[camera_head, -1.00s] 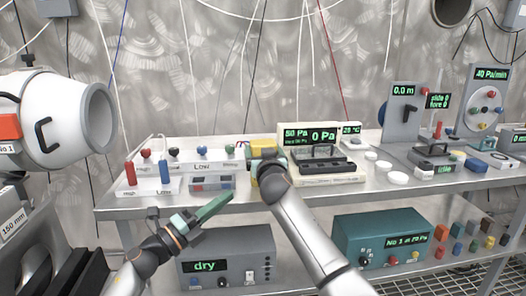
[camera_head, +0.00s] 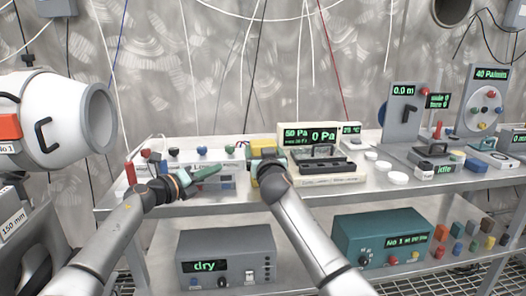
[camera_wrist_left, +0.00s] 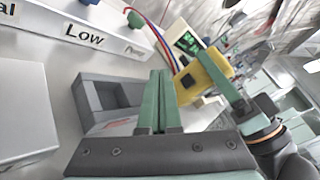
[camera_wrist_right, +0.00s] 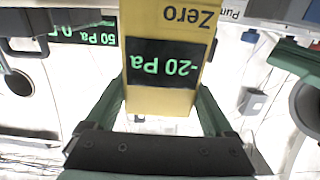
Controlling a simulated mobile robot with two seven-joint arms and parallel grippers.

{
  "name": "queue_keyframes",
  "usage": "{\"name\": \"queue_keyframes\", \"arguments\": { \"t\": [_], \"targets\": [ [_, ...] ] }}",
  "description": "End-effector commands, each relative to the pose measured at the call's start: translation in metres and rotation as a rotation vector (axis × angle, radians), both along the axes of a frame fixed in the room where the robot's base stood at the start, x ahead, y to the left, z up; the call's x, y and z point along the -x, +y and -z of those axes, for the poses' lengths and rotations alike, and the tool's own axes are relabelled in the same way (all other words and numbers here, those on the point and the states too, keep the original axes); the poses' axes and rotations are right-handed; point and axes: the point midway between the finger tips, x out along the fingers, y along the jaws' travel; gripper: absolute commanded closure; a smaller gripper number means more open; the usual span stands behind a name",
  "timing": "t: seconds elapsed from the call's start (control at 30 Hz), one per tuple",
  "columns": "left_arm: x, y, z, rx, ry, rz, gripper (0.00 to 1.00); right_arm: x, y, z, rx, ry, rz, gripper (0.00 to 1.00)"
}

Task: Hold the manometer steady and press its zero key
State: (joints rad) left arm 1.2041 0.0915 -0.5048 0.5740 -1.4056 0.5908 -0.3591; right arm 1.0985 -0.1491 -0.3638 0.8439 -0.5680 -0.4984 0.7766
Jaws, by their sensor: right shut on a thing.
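The yellow manometer (camera_head: 262,144) is at the back of the bench, left of the cream display unit. In the right wrist view the manometer (camera_wrist_right: 172,100) shows "-20 Pa" and the word "Zero", upside down; I cannot make out the key itself. My right gripper (camera_head: 262,160) is shut on the manometer, a finger on each side. My left gripper (camera_head: 219,169) is to its left, apart from it. In the left wrist view the two green fingers of the left gripper (camera_wrist_left: 161,75) are together with nothing between them, and the manometer (camera_wrist_left: 207,75) is just beyond them to the right.
The cream display unit (camera_head: 322,172) reads "0 Pa" right of the manometer. A white panel marked "Low" (camera_wrist_left: 85,38) with coloured knobs and a grey tray (camera_wrist_left: 105,90) lie near the left gripper. Red and blue hoses rise behind. White discs (camera_head: 397,178) lie further right.

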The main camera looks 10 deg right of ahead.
Motion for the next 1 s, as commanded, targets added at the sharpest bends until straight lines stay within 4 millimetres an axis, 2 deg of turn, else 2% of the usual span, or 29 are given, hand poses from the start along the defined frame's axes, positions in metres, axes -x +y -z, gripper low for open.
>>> {"name": "queue_keyframes", "arguments": {
  "t": [0.03,0.2,0.4,0.6,1.0],
  "targets": [
    [0.000,-0.010,0.000,0.002,0.000,0.003,1.00,0.000,0.000,-0.002,0.000,-0.003,-0.001,0.90],
    [0.000,-0.034,0.000,0.002,0.001,0.003,1.00,0.000,0.000,-0.002,0.000,-0.003,-0.001,0.90],
    [-0.002,-0.052,0.000,0.001,0.000,0.001,1.00,0.000,0.000,-0.002,0.000,-0.003,-0.001,0.90],
    [-0.001,-0.059,0.000,0.003,0.000,0.001,1.00,0.000,0.000,-0.002,0.000,-0.003,-0.001,0.90],
    [-0.002,-0.059,0.000,0.003,0.000,0.001,1.00,0.000,0.000,-0.002,0.000,-0.003,-0.001,0.90]
  ]
}}
